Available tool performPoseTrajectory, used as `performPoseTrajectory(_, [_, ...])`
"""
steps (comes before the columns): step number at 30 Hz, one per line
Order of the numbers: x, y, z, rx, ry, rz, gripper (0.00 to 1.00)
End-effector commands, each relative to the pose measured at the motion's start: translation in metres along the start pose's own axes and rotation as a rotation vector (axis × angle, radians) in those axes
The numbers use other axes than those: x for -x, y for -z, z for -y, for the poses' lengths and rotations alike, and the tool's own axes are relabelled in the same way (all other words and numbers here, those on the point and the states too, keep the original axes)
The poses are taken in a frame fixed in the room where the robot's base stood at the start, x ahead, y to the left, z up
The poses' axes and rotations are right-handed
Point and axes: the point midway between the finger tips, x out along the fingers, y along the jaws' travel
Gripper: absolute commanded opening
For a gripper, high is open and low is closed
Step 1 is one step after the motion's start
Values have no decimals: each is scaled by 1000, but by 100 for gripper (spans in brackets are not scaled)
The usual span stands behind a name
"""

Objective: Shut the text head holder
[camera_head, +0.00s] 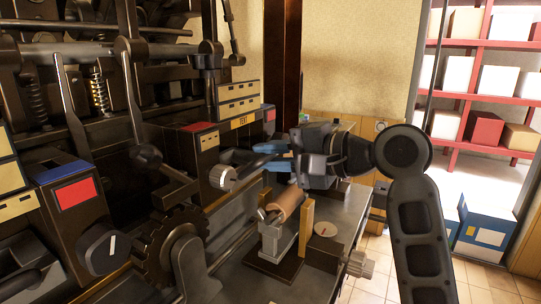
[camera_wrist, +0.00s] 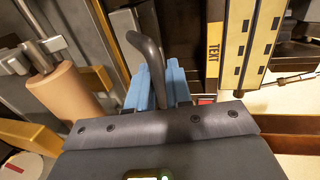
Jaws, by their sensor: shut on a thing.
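A yellow label reading TEXT (camera_wrist: 214,40) shows in the wrist view, beside a cream block with dark marks (camera_wrist: 247,40). In the head view, a small yellow label (camera_head: 239,122) and cream blocks (camera_head: 238,97) sit on the dark press, behind and left of my gripper (camera_head: 264,157). I take these to be at the text head holder. In the wrist view, the blue fingers of my gripper (camera_wrist: 160,82) are shut on a dark curved handle (camera_wrist: 146,48). The handle's tip rises past the fingers.
A tan roller (camera_head: 287,204) on a grey stand is just below my gripper, and also at left in the wrist view (camera_wrist: 66,90). A round dial (camera_head: 223,177) and a gear (camera_head: 172,246) are to the left. Red shelves (camera_head: 487,43) stand at far right.

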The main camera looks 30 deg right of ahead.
Motion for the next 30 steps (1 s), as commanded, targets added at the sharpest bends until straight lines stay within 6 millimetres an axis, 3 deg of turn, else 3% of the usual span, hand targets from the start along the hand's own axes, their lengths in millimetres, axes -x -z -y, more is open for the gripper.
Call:
performPoseTrajectory(5, [-7,0,3,-2,-1,2,0])
performPoseTrajectory(11, [-37,0,10,-3,-2,4,0])
performPoseTrajectory(15, [-36,1,7,-2,0,0,0])
performPoseTrajectory(16, [-36,1,7,-2,0,0,20])
performPoseTrajectory(20, [-36,1,7,-1,0,0,33])
performPoseTrajectory(30, [-31,1,7,-1,0,0,35])
